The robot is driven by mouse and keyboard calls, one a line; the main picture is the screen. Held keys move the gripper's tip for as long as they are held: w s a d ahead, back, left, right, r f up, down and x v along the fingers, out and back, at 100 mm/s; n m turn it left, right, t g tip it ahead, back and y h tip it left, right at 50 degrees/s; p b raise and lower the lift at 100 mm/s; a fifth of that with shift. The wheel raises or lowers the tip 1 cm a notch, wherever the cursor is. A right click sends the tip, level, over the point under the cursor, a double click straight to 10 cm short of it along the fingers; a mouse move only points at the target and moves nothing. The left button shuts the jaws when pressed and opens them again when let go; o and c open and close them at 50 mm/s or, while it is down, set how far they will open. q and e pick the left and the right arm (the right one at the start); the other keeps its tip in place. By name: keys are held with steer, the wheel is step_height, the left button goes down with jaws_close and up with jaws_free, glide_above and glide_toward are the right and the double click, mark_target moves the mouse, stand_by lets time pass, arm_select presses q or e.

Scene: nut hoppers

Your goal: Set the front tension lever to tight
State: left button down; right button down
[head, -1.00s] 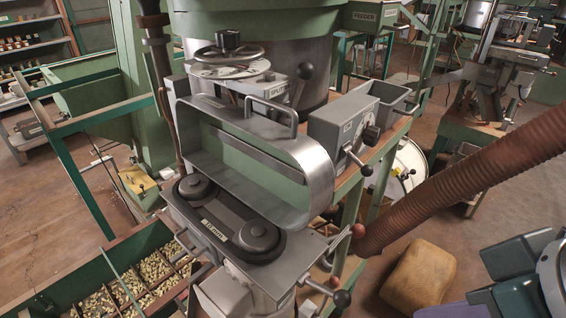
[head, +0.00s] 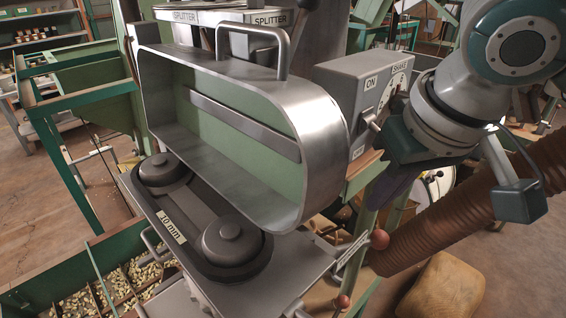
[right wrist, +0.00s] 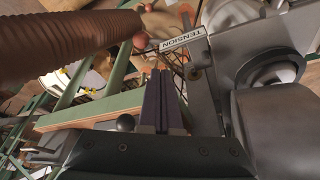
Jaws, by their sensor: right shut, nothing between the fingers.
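The tension plate (head: 350,250) is a light label strip at the right of the splitter's lower deck in the head view. A lever with a red-brown knob (head: 378,239) stands beside it; a second similar knob (head: 342,301) is lower. I cannot tell for certain which is the front tension lever or its setting. The TENSION label (right wrist: 182,40) reads upside down in the right wrist view, with a reddish knob (right wrist: 140,40) beside it. My right gripper (head: 394,190) is shut and empty, above and right of the upper knob. Its dark fingers (right wrist: 163,95) are together, apart from the knob.
The grey control box (head: 365,90) marked ON and SHAKE stands just left of my right wrist. The curved steel guard (head: 320,130) is further left. A thick brown hose (head: 450,220) runs behind the gripper, and a tan sack (head: 438,285) lies on the floor.

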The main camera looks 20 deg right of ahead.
mark_target(348, 248)
steer(key=x, duration=1)
steer(key=shift+d+r, duration=0.1)
steer(key=shift+s+m+p, duration=0.25)
steer(key=shift+m+p, duration=0.05)
steer(key=shift+p, duration=0.05)
